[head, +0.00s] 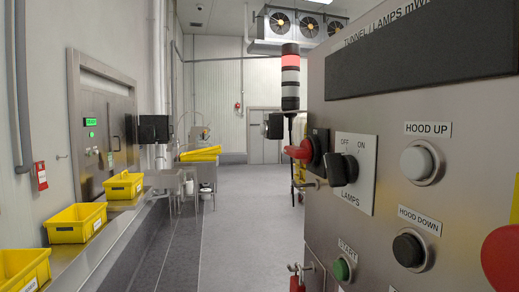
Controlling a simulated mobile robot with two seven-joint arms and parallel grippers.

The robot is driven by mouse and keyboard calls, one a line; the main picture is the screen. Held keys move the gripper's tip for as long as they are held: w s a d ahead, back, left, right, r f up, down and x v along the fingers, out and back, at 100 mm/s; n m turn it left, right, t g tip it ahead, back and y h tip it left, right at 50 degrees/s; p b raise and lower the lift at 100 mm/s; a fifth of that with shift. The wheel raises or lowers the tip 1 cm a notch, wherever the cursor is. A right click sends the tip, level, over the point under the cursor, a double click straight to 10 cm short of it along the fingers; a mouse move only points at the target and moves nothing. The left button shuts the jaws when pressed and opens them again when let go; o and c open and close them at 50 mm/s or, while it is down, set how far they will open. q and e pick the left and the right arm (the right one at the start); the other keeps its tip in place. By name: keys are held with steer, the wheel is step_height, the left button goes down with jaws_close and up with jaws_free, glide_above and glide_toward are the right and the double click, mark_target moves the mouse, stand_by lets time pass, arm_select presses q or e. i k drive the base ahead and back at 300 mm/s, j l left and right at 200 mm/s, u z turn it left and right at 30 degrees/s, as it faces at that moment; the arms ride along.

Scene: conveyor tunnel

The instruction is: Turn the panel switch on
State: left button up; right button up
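The panel switch is a black knob (342,170) on a pale plate (360,190) marked OFF, ON and LAMPS. It is on the steel control panel (400,115) at the right of the head view. OFF is at the plate's upper left and ON at its upper right. The panel is seen at a steep angle, and I cannot tell clearly which mark the knob points to. The knob covers part of the plate. Neither of my grippers is in the head view.
Near the switch are a white HOOD UP button (418,162), a black HOOD DOWN button (409,249), a green START button (341,269) and a red button (502,258). Yellow crates (77,222) stand on a conveyor at left. The grey floor (250,215) between is clear.

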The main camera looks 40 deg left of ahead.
mark_target(304, 152)
steer(key=u, duration=1.1)
